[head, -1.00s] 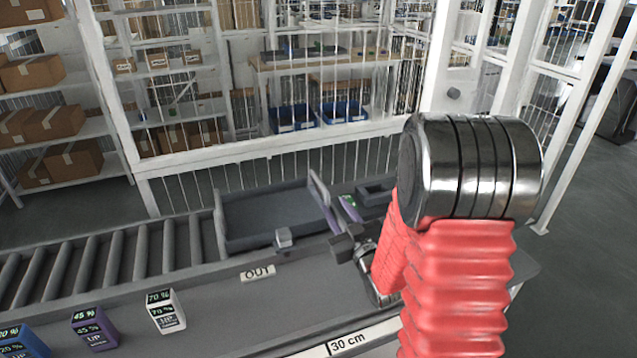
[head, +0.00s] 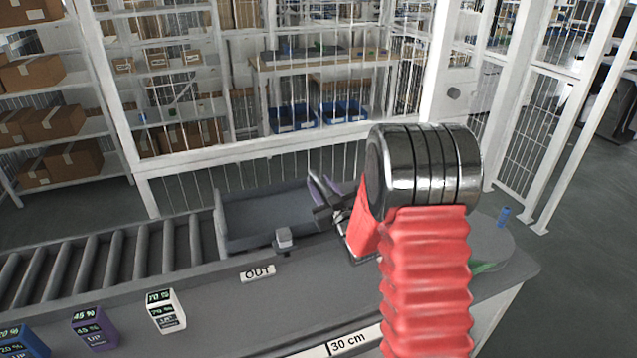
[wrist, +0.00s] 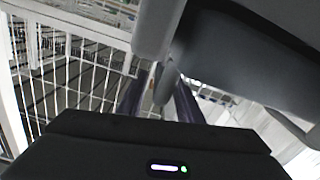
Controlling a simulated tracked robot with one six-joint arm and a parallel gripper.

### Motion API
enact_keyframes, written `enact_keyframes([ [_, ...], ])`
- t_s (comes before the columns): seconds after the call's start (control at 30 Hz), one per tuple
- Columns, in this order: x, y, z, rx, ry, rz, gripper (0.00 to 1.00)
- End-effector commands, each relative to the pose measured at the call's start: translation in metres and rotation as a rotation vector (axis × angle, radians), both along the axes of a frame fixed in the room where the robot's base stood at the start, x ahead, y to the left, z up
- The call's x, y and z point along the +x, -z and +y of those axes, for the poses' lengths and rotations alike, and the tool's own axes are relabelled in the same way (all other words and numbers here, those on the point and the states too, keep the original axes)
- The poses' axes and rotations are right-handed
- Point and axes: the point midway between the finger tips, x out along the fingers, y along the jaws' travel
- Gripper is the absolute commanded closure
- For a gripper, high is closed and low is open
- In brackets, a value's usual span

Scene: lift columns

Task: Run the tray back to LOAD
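A dark grey tray (head: 265,215) with raised sides sits at the right end of the roller track, behind the OUT label (head: 258,273). It looks empty. My gripper (head: 322,184), with purple fingers, is at the tray's right end, partly over it in the head view. In the wrist view, the fingers of my gripper (wrist: 158,95) stand apart, with a rounded grey part between or behind their tips. I cannot tell whether they touch it. A large dark grey shape fills the upper right there. No LOAD label shows.
Rollers (head: 100,255) run left from the tray. A small grey block (head: 284,238) stands at the tray's front edge. Several percent-marked blocks, one white (head: 166,310), stand front left. A white mesh fence (head: 290,155) is behind. A small blue object (head: 503,216) is at right.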

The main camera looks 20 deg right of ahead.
Motion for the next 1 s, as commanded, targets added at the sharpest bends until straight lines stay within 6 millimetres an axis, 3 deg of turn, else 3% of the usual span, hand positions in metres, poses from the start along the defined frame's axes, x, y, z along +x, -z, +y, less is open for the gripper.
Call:
enact_keyframes([
  [0.2, 0.021, 0.000, 0.001, 0.000, -0.001, -0.001, 0.68],
  [0.57, 0.023, 0.000, 0.000, 0.001, 0.000, 0.001, 0.68],
  [1.0, 0.023, 0.000, 0.000, 0.000, 0.001, 0.000, 0.99],
])
